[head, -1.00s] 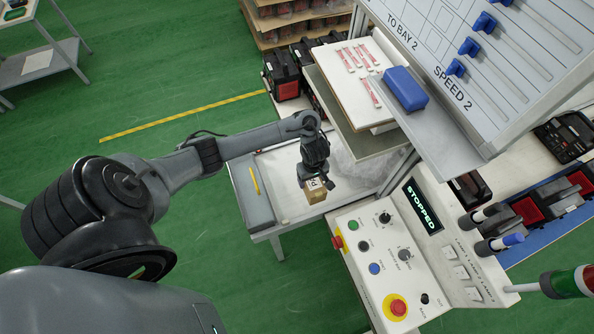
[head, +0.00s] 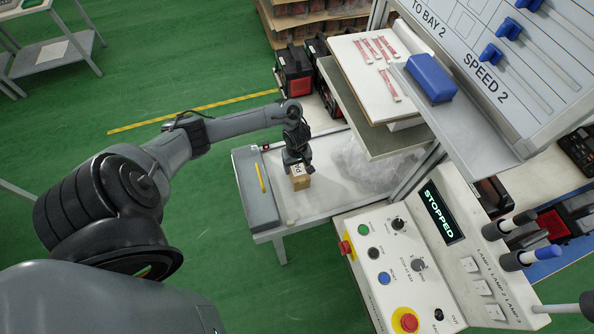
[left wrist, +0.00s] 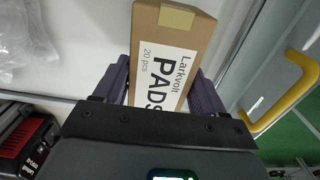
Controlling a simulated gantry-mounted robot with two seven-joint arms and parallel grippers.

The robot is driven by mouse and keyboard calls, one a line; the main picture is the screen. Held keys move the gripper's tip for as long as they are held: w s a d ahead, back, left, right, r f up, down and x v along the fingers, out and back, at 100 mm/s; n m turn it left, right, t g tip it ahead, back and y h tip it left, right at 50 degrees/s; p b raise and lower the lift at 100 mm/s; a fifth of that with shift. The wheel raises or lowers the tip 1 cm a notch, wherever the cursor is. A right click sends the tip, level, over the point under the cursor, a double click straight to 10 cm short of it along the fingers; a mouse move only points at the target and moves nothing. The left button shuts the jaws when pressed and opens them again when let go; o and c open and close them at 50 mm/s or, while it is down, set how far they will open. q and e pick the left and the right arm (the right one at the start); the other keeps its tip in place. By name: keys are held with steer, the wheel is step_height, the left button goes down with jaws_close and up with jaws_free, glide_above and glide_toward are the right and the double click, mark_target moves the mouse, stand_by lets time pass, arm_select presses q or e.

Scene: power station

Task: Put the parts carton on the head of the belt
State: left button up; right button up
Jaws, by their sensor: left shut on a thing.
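The parts carton (head: 300,181) is a small brown box with a white label. In the left wrist view the carton (left wrist: 172,60) fills the middle, and its label reads "Larkvolt PADS 20 pcs". My left gripper (head: 297,165) is shut on the carton, with a finger on each side of it. The carton is over the white table (head: 322,195); I cannot tell whether it touches the surface. I cannot pick out the head of the belt for certain. My right gripper does not show.
A control panel (head: 425,265) with a display reading "STOPPED" stands at the right front. Clear plastic wrap (head: 375,170) lies right of the carton. A grey strip with a yellow handle (head: 261,178) lies left. A shelf with a blue box (head: 431,78) overhangs behind.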

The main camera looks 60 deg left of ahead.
arm_select(q)
step_height(320, 180, down, 3)
steer(key=shift+f+b, duration=0.2)
steer(key=shift+b, duration=0.25)
steer(key=o, duration=1.3)
